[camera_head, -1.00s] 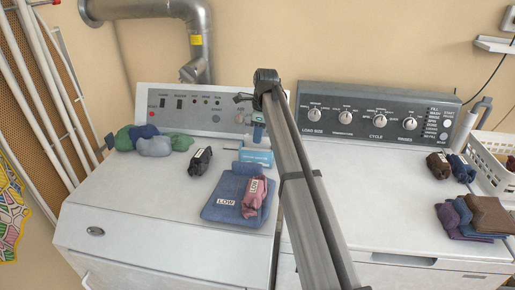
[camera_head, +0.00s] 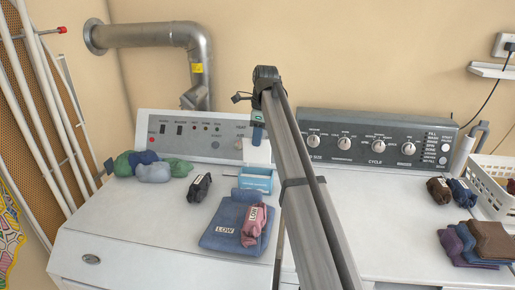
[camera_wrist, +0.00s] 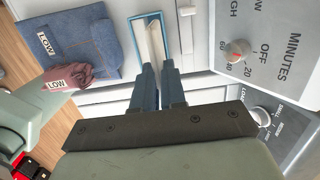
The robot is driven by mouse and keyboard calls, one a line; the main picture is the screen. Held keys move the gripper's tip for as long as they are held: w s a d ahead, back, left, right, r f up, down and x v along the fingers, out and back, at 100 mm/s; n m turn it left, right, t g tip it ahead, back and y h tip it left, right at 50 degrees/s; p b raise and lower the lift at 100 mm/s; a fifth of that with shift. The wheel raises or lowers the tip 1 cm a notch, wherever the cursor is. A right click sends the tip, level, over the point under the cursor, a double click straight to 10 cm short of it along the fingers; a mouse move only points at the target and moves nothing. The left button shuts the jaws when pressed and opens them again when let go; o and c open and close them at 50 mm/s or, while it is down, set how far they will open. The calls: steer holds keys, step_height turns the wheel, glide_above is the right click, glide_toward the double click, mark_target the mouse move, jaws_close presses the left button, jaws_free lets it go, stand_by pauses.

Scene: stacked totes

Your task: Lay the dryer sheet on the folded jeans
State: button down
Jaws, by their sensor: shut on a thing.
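The folded blue jeans (camera_head: 222,238) lie on the left machine, with a LOW tag. A rolled mauve garment (camera_head: 252,234), also tagged LOW, rests on their right side. The jeans (camera_wrist: 95,40) also show in the wrist view. My gripper (camera_head: 257,138) is above the blue dryer sheet box (camera_head: 257,183), behind the jeans. It is shut on the white dryer sheet (camera_head: 258,156), which hangs down at the box's top. In the wrist view the fingertips (camera_wrist: 159,66) point at the open box (camera_wrist: 136,42). Whether the sheet's lower edge is clear of the box is unclear.
Folded clothes (camera_head: 489,240), small rolls (camera_head: 438,188) and a white basket (camera_head: 488,175) are on the right. The left machine's front left top is clear.

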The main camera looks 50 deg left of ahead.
steer(key=shift+r, duration=0.55)
